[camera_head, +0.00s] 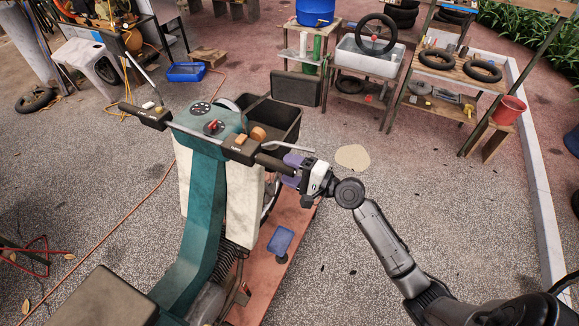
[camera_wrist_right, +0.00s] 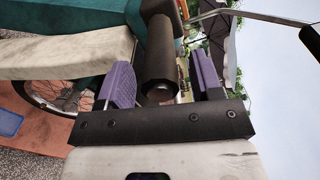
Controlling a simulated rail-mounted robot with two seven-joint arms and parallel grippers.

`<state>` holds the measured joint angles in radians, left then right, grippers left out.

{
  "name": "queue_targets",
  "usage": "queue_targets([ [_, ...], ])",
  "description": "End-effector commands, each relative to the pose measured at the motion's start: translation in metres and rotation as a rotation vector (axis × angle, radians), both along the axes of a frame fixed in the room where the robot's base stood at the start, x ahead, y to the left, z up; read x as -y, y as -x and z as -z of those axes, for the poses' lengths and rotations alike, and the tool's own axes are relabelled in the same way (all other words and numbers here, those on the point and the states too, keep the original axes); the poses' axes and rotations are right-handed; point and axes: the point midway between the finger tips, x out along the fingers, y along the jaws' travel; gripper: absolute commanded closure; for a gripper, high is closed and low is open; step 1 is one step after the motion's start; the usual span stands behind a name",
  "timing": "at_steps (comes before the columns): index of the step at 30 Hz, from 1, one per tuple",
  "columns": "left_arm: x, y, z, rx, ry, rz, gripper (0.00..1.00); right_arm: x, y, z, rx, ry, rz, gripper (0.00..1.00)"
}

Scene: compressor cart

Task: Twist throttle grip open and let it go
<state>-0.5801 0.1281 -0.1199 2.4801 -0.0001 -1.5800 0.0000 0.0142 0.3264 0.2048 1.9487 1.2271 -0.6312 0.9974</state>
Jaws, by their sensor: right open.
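The throttle grip (camera_head: 274,162) is the black cylinder on the right end of the scooter's handlebar. My right gripper (camera_head: 294,167) is at the outer end of this grip. In the right wrist view the grip (camera_wrist_right: 161,62) points toward the gripper (camera_wrist_right: 164,84), its end between the two purple fingers. The fingers are open, with a visible gap on each side of the grip. The teal and white scooter (camera_head: 205,200) stands upright on a reddish platform. My left gripper is not in view.
A brake lever (camera_head: 288,148) extends beside the grip; it also shows in the right wrist view (camera_wrist_right: 232,12). A black crate (camera_head: 270,118) sits beyond the handlebar. Shelves with tyres and a red bucket (camera_head: 508,110) stand at the back right. Paved ground at right is open.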

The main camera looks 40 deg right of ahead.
Motion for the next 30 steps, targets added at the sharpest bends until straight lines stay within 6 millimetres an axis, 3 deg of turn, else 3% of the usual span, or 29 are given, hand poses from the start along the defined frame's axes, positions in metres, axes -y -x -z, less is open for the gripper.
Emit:
queue_targets([
  [12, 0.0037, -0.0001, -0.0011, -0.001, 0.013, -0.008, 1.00, -0.0019, -0.0037, 0.0000, 0.000, 0.000, -0.001, 0.41],
  [27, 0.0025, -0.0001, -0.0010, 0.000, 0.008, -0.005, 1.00, -0.0017, -0.0035, 0.0000, 0.000, 0.000, 0.000, 0.89],
  [30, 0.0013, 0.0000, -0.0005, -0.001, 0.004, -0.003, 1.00, -0.0017, -0.0035, 0.0002, 0.001, 0.003, -0.001, 0.89],
])
